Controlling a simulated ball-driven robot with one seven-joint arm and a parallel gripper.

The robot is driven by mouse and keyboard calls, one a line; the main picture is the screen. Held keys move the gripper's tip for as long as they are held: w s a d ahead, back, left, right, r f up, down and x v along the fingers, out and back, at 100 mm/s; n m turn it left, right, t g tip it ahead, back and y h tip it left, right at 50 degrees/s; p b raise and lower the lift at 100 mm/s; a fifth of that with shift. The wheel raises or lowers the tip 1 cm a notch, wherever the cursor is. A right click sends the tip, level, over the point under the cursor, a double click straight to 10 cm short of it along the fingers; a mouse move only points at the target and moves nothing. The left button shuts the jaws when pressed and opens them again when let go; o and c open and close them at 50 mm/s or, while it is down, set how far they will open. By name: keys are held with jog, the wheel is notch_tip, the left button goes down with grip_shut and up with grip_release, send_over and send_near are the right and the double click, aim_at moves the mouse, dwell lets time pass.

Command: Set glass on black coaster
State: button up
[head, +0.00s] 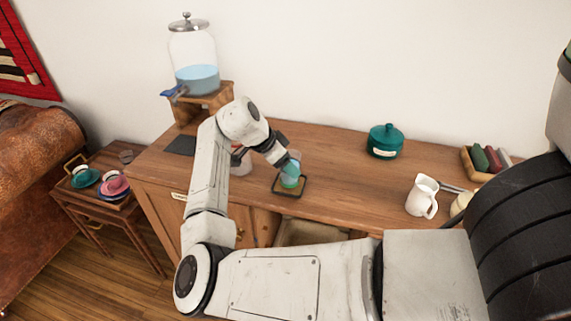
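A small glass (296,157), clear at the top with teal and green lower down, stands upright at or just above a dark-rimmed square (304,187) with a brown middle. I cannot tell if it touches the square. My gripper (287,163) is at the glass from the upper left and overlaps it. Its fingertips are too small and covered to show whether they are closed on it. A flat black square (180,146), which looks like a coaster, lies bare on the sideboard to the left, near the drink dispenser (193,60).
The dispenser stands on a wooden stand (212,97). A pale container (242,163) is partly behind my arm. A teal lidded pot (385,141), white pitcher (421,196) and wooden tray (484,160) are to the right. The sideboard (335,155) is clear between glass and pot.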

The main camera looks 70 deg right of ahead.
jog(key=shift+f, duration=0.35)
jog(key=shift+f, duration=0.2)
jog(key=o, duration=1.3)
